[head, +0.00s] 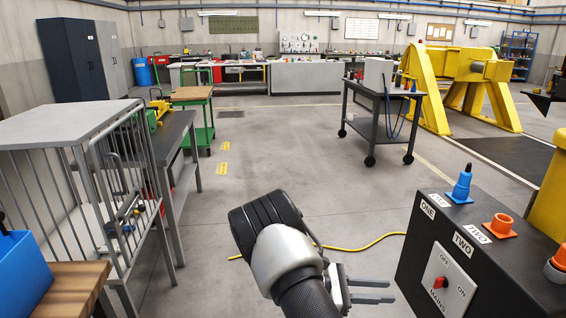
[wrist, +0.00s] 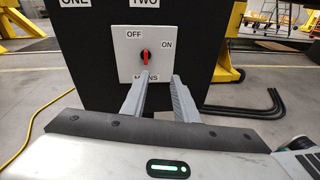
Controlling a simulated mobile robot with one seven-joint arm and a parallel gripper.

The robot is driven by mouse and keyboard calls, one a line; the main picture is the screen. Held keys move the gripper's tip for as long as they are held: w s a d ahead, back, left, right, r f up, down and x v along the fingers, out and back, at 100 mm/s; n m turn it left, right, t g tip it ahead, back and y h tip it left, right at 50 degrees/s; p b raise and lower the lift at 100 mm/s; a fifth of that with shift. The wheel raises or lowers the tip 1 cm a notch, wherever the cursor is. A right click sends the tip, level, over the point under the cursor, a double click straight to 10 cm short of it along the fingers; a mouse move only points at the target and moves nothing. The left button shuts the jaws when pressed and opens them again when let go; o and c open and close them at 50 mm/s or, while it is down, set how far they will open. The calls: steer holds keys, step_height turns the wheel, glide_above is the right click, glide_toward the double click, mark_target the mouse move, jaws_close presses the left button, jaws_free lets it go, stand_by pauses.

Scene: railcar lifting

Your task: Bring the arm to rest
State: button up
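My gripper (head: 372,290) is stretched out low in the middle of the head view, to the left of a black control box (head: 415,240). In the wrist view my gripper (wrist: 162,95) shows two grey fingers apart with nothing between them. The fingers point at the box's grey switch plate (wrist: 125,65), marked OFF, ON and MAINS. Its red switch knob (wrist: 145,57) appears just beyond the left fingertip; I cannot tell whether they touch. In the head view the red knob (head: 440,283) looks clear of the fingers.
The box carries a blue plug (head: 462,185) and an orange socket (head: 500,226). A yellow cable (head: 375,242) lies on the floor behind my arm. A grey cage (head: 75,165) stands left, a dark cart (head: 378,110) farther right. The middle floor is open.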

steer(key=s+a+r+m+t+y, duration=0.2)
steer(key=s+a+r+m+y, duration=0.3)
steer(key=s+r, duration=0.3)
steer(key=s+a+r+m+t+y, duration=0.2)
steer(key=s+a+r+m+y, duration=0.35)
steer(key=r, duration=0.45)
steer(key=s+a+r+m+t+y, duration=0.2)
steer(key=s+a+r+m+y, duration=0.2)
steer(key=s+r+m+y, duration=0.35)
step_height(320, 180, up, 21)
steer(key=n+h+p, duration=0.1)
steer(key=p, duration=1.8)
steer(key=shift+s+n+h, duration=0.3)
steer(key=shift+s+n, duration=0.1)
